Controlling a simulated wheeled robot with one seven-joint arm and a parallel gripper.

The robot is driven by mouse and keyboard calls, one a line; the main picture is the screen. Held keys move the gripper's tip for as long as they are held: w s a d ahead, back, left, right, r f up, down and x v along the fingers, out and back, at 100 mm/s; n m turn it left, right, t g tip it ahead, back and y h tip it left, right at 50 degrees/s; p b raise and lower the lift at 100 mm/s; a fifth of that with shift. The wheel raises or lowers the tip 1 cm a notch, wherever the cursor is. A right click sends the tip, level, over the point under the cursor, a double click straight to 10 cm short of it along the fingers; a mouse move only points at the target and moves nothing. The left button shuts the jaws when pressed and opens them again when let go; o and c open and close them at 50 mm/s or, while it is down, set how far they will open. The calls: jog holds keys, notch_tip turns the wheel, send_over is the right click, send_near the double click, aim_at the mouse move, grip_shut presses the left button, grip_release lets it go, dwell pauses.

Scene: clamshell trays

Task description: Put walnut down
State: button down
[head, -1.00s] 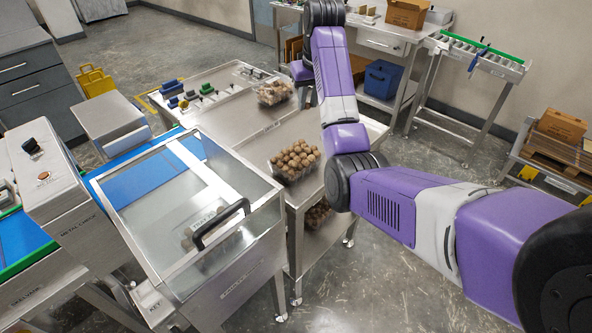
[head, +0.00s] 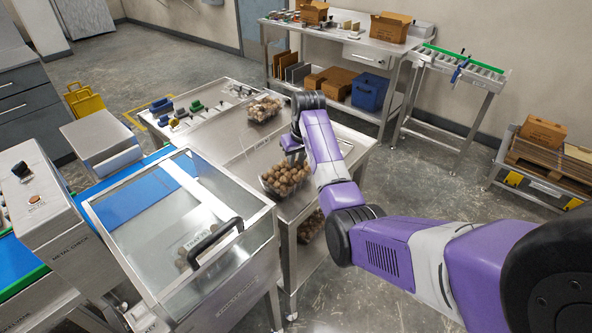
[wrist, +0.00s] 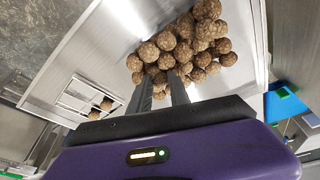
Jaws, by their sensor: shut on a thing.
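My gripper (head: 293,157) is over the near clear tray (head: 268,187), which is heaped with brown walnuts (head: 287,181). In the wrist view, the two grey fingers of my gripper (wrist: 159,76) reach down to the edge of the walnut heap (wrist: 190,45). It is shut on a walnut between the fingertips; the held walnut is hard to tell from those around it. I cannot tell whether it touches the others.
A second clear tray (head: 264,109) of paler nuts stands farther back on the steel table. More walnuts (head: 311,227) are on the lower shelf. Coloured tools (head: 180,112) lie behind.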

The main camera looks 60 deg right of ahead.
aim_at(295, 176)
jog(key=shift+f, duration=2.25)
jog(key=shift+f, duration=0.1)
jog(key=c, duration=1.2)
grip_release()
jog(key=shift+c, duration=0.2)
jog(key=shift+o, duration=0.2)
jog(key=v, duration=1.2)
